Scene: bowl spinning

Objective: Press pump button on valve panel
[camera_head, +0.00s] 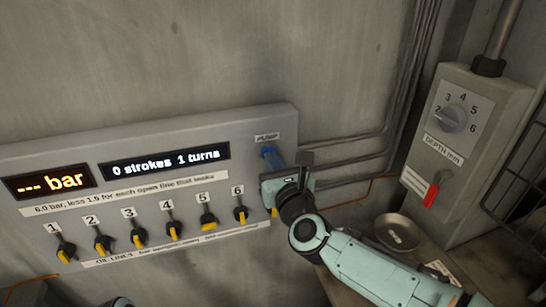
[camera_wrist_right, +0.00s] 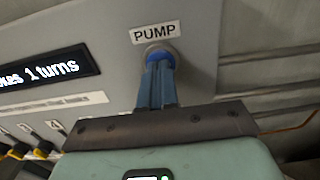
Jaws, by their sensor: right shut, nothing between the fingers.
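The grey valve panel (camera_head: 240,124) is on the wall, with the blue pump button (camera_head: 266,151) at its upper right, under a PUMP label. In the right wrist view the button (camera_wrist_right: 160,54) shows as a blue rim around the fingertips. My right gripper (camera_head: 272,159) is shut and empty, its blue fingers pointing at the button. In the right wrist view the fingertips (camera_wrist_right: 158,68) overlap the button's lower part; I cannot tell whether they touch it. The panel display (camera_head: 165,161) reads "0 strokes 1 turns".
A row of yellow-tipped valve levers (camera_head: 138,237), numbered 1 to 6, runs along the panel bottom, close to my right gripper. An orange display (camera_head: 48,182) reads "--- bar". At right is a depth box (camera_head: 480,105) with a dial and red lever. A round dish (camera_head: 398,232) sits below.

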